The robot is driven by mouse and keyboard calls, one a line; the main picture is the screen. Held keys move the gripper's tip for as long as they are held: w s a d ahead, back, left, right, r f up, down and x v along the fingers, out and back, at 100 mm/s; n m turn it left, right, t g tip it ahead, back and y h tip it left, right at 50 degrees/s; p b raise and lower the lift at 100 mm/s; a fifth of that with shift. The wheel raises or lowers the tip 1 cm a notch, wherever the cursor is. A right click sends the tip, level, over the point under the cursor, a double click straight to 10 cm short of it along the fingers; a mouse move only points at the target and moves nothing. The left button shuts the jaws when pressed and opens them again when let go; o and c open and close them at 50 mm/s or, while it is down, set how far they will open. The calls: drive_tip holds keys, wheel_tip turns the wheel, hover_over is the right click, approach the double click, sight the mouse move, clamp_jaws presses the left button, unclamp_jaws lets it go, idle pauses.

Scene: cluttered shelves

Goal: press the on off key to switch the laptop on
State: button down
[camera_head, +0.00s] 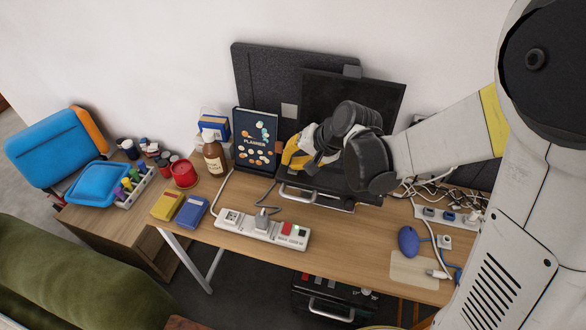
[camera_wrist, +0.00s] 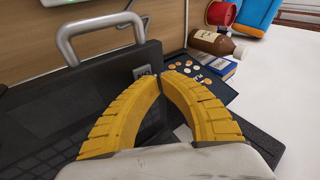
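The black laptop stands open on the wooden desk, its dark screen (camera_head: 375,92) tilted back against the wall side. Its base has a grey metal handle (camera_head: 315,197) at the front edge, and my arm hides most of the keyboard. In the wrist view the laptop's base (camera_wrist: 95,90) and keys show. A small grey key with light marks (camera_wrist: 143,72) lies just left of my fingertips; its lettering is too small to read surely. My gripper (camera_head: 291,152) has yellow fingers, which also show in the wrist view (camera_wrist: 160,72). Their tips meet, with nothing between them, above the base; contact is unclear.
A planner (camera_head: 255,140) and a brown bottle (camera_head: 213,155) stand left of the laptop. A white power strip (camera_head: 262,229) lies in front. Cables and a blue mouse (camera_head: 408,240) lie at the right. Bare desk shows between the strip and the mouse.

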drive_tip(key=shift+f+b, duration=0.3)
drive_tip(key=shift+f, duration=0.05)
drive_tip(key=shift+r, duration=0.15)
idle(0.3)
drive_tip(key=shift+r+p, duration=0.65)
drive_tip(key=shift+r, duration=0.05)
drive_tip(key=shift+r+p, duration=1.95)
drive_tip(key=shift+r, duration=0.6)
